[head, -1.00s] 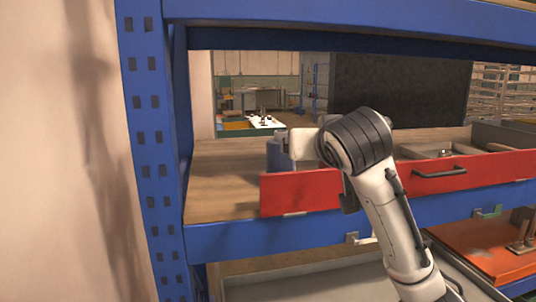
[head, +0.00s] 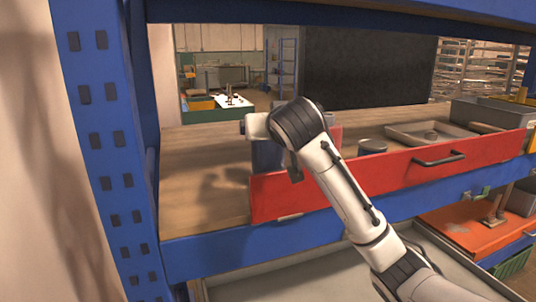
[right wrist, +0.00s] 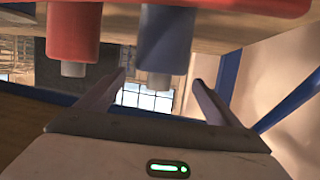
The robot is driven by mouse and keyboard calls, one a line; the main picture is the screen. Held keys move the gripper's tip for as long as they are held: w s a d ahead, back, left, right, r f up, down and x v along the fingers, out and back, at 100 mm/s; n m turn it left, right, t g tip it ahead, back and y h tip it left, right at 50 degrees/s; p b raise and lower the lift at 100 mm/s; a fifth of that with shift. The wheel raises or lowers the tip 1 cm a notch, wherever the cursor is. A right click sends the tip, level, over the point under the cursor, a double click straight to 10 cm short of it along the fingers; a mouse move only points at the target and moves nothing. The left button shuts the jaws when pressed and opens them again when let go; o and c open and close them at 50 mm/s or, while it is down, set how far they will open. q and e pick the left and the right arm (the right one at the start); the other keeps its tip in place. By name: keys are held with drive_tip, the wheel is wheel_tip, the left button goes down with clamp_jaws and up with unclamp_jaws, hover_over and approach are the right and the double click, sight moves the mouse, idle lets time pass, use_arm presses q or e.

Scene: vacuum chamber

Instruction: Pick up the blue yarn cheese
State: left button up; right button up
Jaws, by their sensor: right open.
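The blue yarn cheese (head: 265,156) stands on the wooden shelf, partly hidden behind my right arm and the red drawer front in the head view. In the right wrist view the blue yarn cheese (right wrist: 166,34) shows upside down, with its pale core end pointing between my fingers. My right gripper (right wrist: 158,78) is open and empty, its two fingertips on either side of that core in the picture. I cannot tell how far apart they are in depth. In the head view its fingers are hidden behind my own wrist. My left gripper is not in view.
A red yarn cheese (right wrist: 73,34) stands beside the blue one. A red front panel (head: 400,176) with a dark handle runs along the shelf edge. A grey tray (head: 430,134) sits right. A blue upright (head: 105,130) bounds the left; the shelf there is bare.

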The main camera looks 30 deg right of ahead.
drive_tip(key=x, duration=0.3)
drive_tip(key=shift+w+d+f, duration=0.1)
drive_tip(key=shift+f, duration=0.05)
drive_tip(key=c, duration=1.5)
drive_tip(key=shift+c, duration=1.1)
